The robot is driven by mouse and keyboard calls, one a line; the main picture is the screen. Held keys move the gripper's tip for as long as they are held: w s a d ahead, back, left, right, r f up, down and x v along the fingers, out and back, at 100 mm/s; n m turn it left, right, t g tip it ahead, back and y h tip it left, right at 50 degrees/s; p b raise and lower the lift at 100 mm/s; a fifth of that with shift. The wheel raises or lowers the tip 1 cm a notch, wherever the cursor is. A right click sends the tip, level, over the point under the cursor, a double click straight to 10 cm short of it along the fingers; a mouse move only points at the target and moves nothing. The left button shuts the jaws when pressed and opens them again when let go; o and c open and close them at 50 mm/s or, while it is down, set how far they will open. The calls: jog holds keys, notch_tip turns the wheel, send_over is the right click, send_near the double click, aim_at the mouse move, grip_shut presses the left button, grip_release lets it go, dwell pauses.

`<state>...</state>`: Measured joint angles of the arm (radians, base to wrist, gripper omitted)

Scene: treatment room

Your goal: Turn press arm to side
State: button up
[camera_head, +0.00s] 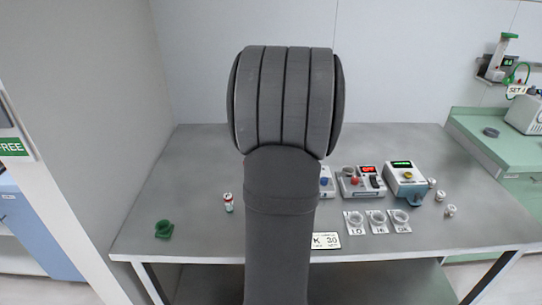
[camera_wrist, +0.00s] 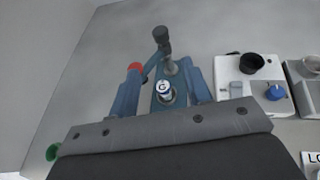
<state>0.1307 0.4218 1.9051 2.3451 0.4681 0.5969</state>
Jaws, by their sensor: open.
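In the wrist view a blue press (camera_wrist: 152,102) stands on the table, with a dark-topped upright (camera_wrist: 161,36) at its far end. A blue press arm (camera_wrist: 153,71) seems to run from this upright toward a red knob (camera_wrist: 135,67). A vial with a white cap marked G (camera_wrist: 163,87) stands at the press's middle. My gripper (camera_wrist: 164,72) is open, with one blue finger on each side of the vial and press. The red knob is close to the left fingertip; I cannot tell whether they touch. In the head view my arm hides the press and gripper.
In the wrist view a white device (camera_wrist: 233,72) with a blue knob stands right of the press. In the head view, devices with a red display (camera_head: 360,181) and green display (camera_head: 405,182), and a vial (camera_head: 228,202), are on the grey table (camera_head: 190,170). A green holder (camera_head: 163,230) is front left.

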jog(key=shift+w+d, duration=0.1)
jog(key=shift+w, duration=0.15)
jog(key=c, duration=0.4)
jog(key=shift+w+d+f+n+y, duration=0.1)
jog(key=shift+w+d+n+y, duration=0.25)
jog(key=shift+w+n+y, duration=0.25)
jog(key=shift+w+d+f+n+y, duration=0.1)
jog(key=shift+w+d+n+y, duration=0.35)
jog(key=shift+w, duration=0.2)
grip_shut()
jog(key=s+d+f+n+g+y, duration=0.2)
jog(key=d+f+n+g+y, duration=0.3)
jog(key=d+f+n+y, duration=0.15)
jog(key=shift+y, duration=0.4)
jog(key=shift+x, duration=7.15)
